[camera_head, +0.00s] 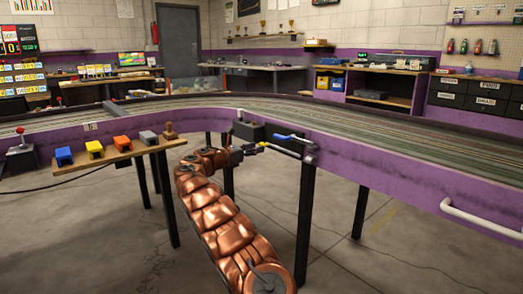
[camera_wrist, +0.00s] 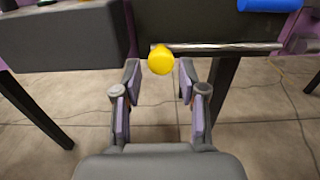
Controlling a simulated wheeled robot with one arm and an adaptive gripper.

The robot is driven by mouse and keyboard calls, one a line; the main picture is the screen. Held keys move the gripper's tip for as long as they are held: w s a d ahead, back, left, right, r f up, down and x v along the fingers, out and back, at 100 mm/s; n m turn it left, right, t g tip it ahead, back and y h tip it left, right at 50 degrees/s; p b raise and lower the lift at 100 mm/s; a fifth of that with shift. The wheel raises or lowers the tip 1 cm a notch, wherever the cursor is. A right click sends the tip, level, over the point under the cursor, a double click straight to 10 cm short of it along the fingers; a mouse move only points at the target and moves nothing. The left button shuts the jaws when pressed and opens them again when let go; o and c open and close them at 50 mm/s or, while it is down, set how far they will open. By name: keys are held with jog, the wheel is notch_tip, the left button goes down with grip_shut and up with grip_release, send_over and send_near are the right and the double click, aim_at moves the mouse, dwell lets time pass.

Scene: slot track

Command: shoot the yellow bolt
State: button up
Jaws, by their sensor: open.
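The yellow bolt (camera_wrist: 161,61) shows as a round yellow knob at the left end of a metal rod in the wrist view. The rod runs to the right along the track's side. In the head view a small yellow spot (camera_head: 262,145) sits at the tip of my gripper (camera_head: 253,149), by the purple track edge. In the wrist view my gripper (camera_wrist: 161,88) is open, with one finger on each side below the knob. The knob lies at the mouth between the fingertips; I cannot tell whether either finger touches it.
A blue handle (camera_head: 285,137) lies just right of the yellow knob and also shows in the wrist view (camera_wrist: 270,4). A dark box (camera_head: 250,131) is on the track edge. A wooden shelf (camera_head: 118,151) with coloured blocks stands left. Black table legs (camera_head: 305,215) flank my arm.

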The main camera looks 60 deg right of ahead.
jog(key=shift+b+x, duration=0.35)
jog(key=shift+x, duration=1.55)
jog(key=shift+a, duration=0.1)
grip_shut()
